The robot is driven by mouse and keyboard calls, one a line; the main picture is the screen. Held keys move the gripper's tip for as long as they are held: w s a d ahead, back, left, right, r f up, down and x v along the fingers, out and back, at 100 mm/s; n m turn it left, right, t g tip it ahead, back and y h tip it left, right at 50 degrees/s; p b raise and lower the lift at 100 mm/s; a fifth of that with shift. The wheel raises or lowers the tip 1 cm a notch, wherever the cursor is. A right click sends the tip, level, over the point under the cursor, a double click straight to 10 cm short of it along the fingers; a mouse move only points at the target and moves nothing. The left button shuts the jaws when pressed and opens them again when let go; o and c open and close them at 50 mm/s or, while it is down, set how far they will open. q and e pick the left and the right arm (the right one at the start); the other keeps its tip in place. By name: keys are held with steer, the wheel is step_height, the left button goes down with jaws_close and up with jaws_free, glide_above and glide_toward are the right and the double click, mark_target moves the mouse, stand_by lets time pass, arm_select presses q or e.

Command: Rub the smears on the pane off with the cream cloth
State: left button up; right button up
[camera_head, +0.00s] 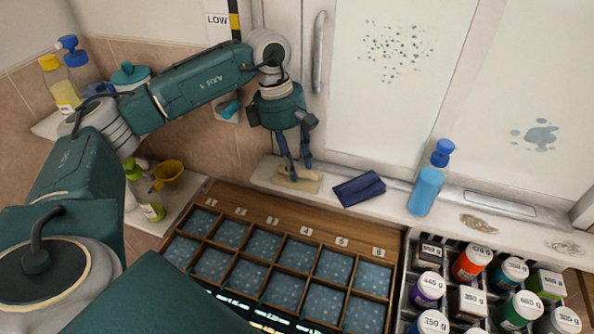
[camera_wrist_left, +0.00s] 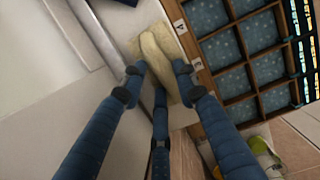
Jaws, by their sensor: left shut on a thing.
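The cream cloth (camera_head: 298,184) lies on the pale sill below the panes. My left gripper (camera_head: 295,172) points down at it with its fingers closed. In the left wrist view the blue fingers of the gripper (camera_wrist_left: 158,76) pinch a raised fold of the cloth (camera_wrist_left: 153,47); the rest spreads flat on the sill. A cluster of blue-grey speckles (camera_head: 396,51) marks the left pane (camera_head: 370,120). A blue-grey splotch with droplets (camera_head: 540,135) marks the right pane (camera_head: 545,70). My right gripper is not in view.
A folded navy cloth (camera_head: 359,188) and a blue bottle (camera_head: 427,182) stand right of the cream cloth. Brownish smears (camera_head: 478,223) mark the sill further right. A compartment tray (camera_head: 228,199) and a jar crate (camera_head: 407,275) lie in front. A vertical handle (camera_head: 319,52) projects beside the left pane.

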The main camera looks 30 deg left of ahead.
arm_select(q)
steer(key=shift+d+r+p, duration=0.1)
steer(key=shift+r+p, duration=0.4)
steer(key=shift+r, duration=0.1)
jaws_close()
steer(key=shift+d+p+v, duration=0.2)
steer(key=shift+p+v, duration=0.45)
steer(key=shift+v, duration=0.45)
steer(key=shift+d+p+v, duration=0.2)
steer(key=shift+p+v, duration=0.4)
steer(key=shift+v, duration=0.45)
steer(key=shift+w+r, duration=0.1)
steer(key=shift+w, duration=0.05)
steer(key=o, duration=0.6)
jaws_free()
steer(key=shift+c, duration=0.2)
jaws_close()
